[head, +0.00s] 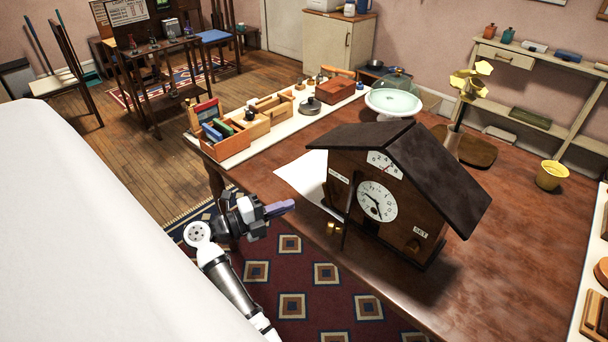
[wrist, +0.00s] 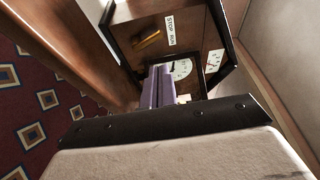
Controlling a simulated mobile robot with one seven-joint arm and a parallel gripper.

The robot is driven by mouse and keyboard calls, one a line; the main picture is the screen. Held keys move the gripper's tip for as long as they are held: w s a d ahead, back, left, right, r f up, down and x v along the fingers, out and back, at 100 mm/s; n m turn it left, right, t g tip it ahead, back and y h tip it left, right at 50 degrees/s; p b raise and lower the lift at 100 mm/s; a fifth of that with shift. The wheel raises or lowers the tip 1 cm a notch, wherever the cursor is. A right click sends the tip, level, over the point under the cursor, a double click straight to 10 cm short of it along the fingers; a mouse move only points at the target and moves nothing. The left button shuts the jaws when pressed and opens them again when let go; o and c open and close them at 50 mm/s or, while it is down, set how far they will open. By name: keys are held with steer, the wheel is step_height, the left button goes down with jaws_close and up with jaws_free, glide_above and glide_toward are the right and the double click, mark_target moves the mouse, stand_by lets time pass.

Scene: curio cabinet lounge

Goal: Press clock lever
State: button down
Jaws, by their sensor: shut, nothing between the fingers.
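A dark wooden house-shaped clock (head: 400,185) with a sloped roof and white dials stands on the brown table. In the wrist view its side (wrist: 125,25) carries a STOP RUN label (wrist: 170,31) with a brass lever (wrist: 148,40) beside it. I cannot make out this lever clearly in the head view. My gripper (head: 285,207) has purple fingers and is shut and empty. It is left of the clock, beside the table edge, apart from the clock in the head view. Its fingers (wrist: 160,88) show below the lever in the wrist view.
The table (head: 480,285) has clear room right of the clock. White paper (head: 303,178) lies behind my gripper. Wooden boxes (head: 228,143), a glass-domed stand (head: 394,100) and a yellow flower (head: 470,80) stand farther back. Small brass pieces (head: 335,228) show at the clock's lower left.

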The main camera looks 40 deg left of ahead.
steer(key=v, duration=0.2)
steer(key=shift+s+a, duration=0.1)
steer(key=shift+s, duration=0.15)
stand_by(0.5)
